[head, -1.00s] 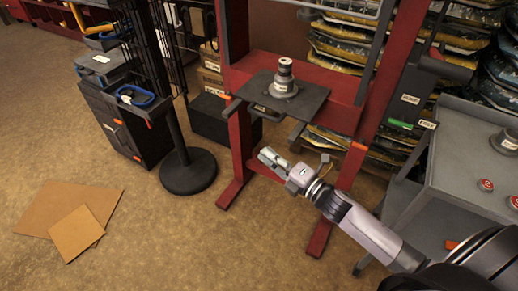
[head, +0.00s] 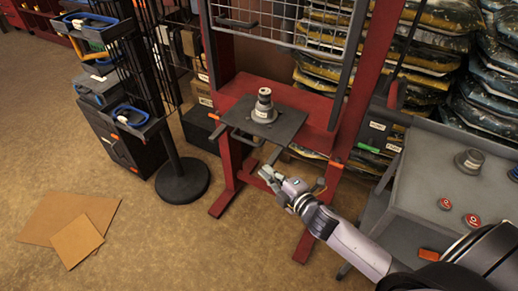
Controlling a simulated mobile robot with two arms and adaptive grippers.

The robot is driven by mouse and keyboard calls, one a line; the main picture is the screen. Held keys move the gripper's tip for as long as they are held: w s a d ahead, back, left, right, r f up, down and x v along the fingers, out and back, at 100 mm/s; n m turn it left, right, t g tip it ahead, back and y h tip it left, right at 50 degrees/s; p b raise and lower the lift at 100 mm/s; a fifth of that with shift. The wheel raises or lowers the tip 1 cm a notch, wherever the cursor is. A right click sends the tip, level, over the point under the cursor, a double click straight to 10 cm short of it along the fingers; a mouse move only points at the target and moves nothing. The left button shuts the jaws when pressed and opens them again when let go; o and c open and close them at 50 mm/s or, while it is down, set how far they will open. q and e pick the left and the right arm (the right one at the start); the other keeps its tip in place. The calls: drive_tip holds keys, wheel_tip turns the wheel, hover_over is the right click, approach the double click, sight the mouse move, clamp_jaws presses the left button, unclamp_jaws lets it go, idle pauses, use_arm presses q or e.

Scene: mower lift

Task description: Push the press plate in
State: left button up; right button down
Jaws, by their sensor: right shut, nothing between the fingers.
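The dark press plate (head: 287,127) sticks out toward me from the red press frame (head: 335,110). A grey stepped hub (head: 264,108) stands upright on it. A bar handle runs below the plate's front edge. My right gripper (head: 267,174) is shut and empty, just below and in front of the plate's front edge. It looks close to the handle, but I cannot tell whether it touches. My left gripper is not in view.
A grey cart (head: 420,190) with red round pieces (head: 472,220) and another hub (head: 470,161) stands at the right. A black stand (head: 182,183) is left of the press. Cardboard sheets (head: 75,240) lie on the floor. A wire guard (head: 285,22) hangs above the plate.

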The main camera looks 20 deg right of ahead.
drive_tip(key=d+p+x, duration=0.2)
drive_tip(key=x, duration=0.8)
drive_tip(key=shift+w+d+f, duration=0.25)
drive_tip(key=shift+w+d, duration=0.1)
drive_tip(key=shift+w, duration=0.2)
drive_tip(key=shift+d, duration=0.1)
